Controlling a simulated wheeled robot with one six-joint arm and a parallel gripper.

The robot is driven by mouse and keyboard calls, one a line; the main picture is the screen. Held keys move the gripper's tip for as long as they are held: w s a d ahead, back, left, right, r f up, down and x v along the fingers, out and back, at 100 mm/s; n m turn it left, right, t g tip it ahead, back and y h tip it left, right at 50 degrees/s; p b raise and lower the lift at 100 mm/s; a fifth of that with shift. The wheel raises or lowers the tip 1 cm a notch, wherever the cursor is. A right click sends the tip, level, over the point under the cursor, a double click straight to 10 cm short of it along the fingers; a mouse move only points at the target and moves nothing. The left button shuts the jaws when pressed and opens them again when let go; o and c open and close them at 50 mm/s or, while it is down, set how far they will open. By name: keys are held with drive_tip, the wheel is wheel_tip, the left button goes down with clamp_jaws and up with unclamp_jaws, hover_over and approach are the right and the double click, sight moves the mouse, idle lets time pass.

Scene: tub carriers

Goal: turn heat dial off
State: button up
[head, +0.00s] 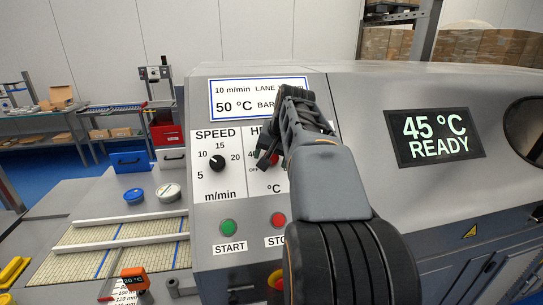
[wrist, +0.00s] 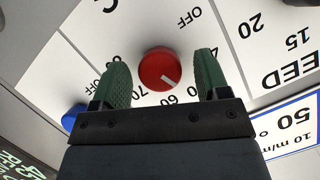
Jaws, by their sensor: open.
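The heat dial is a round red knob (wrist: 158,66) on a white scale plate, in the middle of the wrist view. Its white pointer line points to the lower right, toward the 50 to 60 side of the scale, away from the OFF mark (wrist: 188,17). My gripper (wrist: 163,78) is open, with one green finger on each side of the knob and gaps showing between. I cannot tell how deep the fingers reach. In the head view my gripper (head: 266,157) is at the heat scale and hides most of the dial and its lettering.
The black speed dial (head: 217,162) is left of the heat scale. The green START button (head: 228,228) and red STOP button (head: 278,220) sit below. A display (head: 436,136) reads 45 °C READY. A blue knob (wrist: 72,117) is beside my gripper in the wrist view.

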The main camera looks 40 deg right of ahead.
drive_tip(key=shift+c, duration=0.3)
drive_tip(key=c, duration=0.9)
drive_tip(key=n+g+h, duration=0.1)
drive_tip(key=n, duration=0.2)
drive_tip(key=shift+w, duration=0.1)
drive_tip(key=n+h, duration=0.1)
drive_tip(key=n, duration=0.1)
drive_tip(key=n+b, duration=0.1)
drive_tip(key=n, duration=0.1)
drive_tip(key=shift+a+g+h, duration=0.1)
drive_tip(key=shift+g+h, duration=0.2)
drive_tip(key=shift+h, duration=0.1)
drive_tip(key=n+h+b, duration=0.1)
drive_tip(key=n+h, duration=0.1)
drive_tip(key=n, duration=0.2)
drive_tip(key=shift+f+n+b, duration=0.1)
drive_tip(key=shift+n+b, duration=0.2)
drive_tip(key=shift+n, duration=0.1)
drive_tip(key=shift+n+h+b, duration=0.65)
drive_tip(key=shift+n+h, duration=0.15)
drive_tip(key=shift+n, duration=0.9)
drive_tip(key=shift+o, duration=0.2)
